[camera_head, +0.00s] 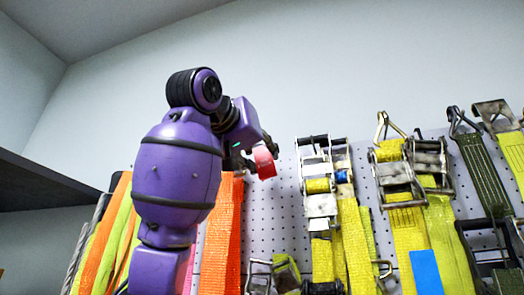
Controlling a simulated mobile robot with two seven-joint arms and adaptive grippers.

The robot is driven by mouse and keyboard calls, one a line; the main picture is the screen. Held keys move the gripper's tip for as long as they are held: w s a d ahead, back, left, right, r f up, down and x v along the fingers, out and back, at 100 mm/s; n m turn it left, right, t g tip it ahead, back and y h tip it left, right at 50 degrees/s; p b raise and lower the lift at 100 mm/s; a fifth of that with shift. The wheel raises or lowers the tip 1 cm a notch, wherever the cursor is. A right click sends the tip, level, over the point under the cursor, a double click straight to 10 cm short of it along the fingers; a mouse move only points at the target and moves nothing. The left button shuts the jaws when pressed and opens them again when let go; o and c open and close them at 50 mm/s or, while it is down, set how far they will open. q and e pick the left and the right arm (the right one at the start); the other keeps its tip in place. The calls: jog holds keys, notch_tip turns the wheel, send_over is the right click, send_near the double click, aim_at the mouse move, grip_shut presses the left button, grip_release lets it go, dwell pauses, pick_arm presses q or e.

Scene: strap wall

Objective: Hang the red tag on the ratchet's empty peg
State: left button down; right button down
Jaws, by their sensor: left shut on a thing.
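My left arm, purple, rises from the bottom left, and my left gripper (256,152) reaches to the right in front of the pegboard. It is shut on the red tag (264,163), which hangs at the fingertips. Several ratchets hang on the wall. The closest one to the tag is a silver ratchet with yellow webbing (318,185), to the right of the gripper and apart from it. Another ratchet (395,172) hangs further right. I cannot tell which peg is empty. My right gripper is not in view.
The grey perforated pegboard (277,215) shows bare between the orange straps (221,235) and the ratchets. Green and dark straps (480,168) hang at the right. A blue tag (425,272) hangs low on yellow webbing. A dark shelf (40,185) juts in at the left.

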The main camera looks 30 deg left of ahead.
aim_at(258, 161)
pick_arm(q)
jog(key=shift+w+a+f, duration=0.1)
jog(key=shift+w+a, duration=0.1)
jog(key=shift+w, duration=0.6)
jog(key=shift+w+a+f, duration=0.1)
jog(key=shift+w+a, duration=0.05)
jog(key=shift+w, duration=0.6)
jog(key=shift+w+a+f, duration=0.1)
jog(key=shift+w+a, duration=0.1)
jog(key=shift+w, duration=0.6)
jog(key=shift+w+a+f, duration=0.15)
jog(key=shift+w+f, duration=0.4)
jog(key=shift+f, duration=0.05)
jog(key=c, duration=1.2)
grip_release()
jog(key=s, duration=0.8)
jog(key=shift+d, duration=0.35)
jog(key=shift+f, duration=0.1)
